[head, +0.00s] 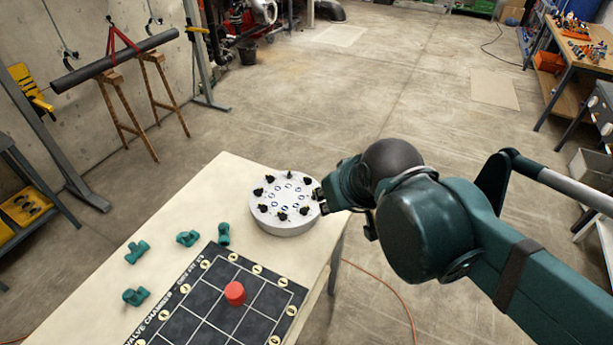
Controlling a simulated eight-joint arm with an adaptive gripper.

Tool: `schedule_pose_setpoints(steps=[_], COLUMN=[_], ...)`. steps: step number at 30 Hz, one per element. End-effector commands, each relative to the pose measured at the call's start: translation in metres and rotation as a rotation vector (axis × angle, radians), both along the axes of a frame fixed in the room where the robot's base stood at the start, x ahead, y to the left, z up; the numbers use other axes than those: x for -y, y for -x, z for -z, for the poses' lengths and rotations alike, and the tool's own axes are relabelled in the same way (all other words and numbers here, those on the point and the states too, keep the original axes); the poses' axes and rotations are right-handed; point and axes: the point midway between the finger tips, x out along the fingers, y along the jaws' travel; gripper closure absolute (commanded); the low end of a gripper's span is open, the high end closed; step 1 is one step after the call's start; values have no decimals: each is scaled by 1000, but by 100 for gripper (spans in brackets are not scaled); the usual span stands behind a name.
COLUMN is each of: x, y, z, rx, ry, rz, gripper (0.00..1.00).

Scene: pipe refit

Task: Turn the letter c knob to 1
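A white round panel (282,228) stands on the table near its far right corner. Several small black knobs (257,192) with yellowish marks ring its top, around a circle of small dark-blue marks. The letters and numbers are too small to read, so I cannot tell which knob is letter c or where it points. My gripper (321,201) is at the panel's right edge, close to the knobs on that side. Its fingertips are small and dark, partly hidden by the wrist. I cannot tell whether it touches or holds a knob.
The pale table (215,187) also bears a black gridded board (196,297) with a red cylinder (235,293). Bare tabletop lies left of the panel. A pipe on trestles (116,62) stands far left.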

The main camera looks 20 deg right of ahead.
Motion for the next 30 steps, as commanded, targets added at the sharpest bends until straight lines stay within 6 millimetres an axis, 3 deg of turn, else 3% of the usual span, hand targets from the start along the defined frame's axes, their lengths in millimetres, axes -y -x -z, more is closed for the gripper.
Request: schedule_pose_setpoints(steps=[15, 30], x=[4, 10], y=[-56, -116], z=[-15, -12], rx=[-100, -204], ry=[70, 129], rz=[-106, -224], gripper=[78, 78])
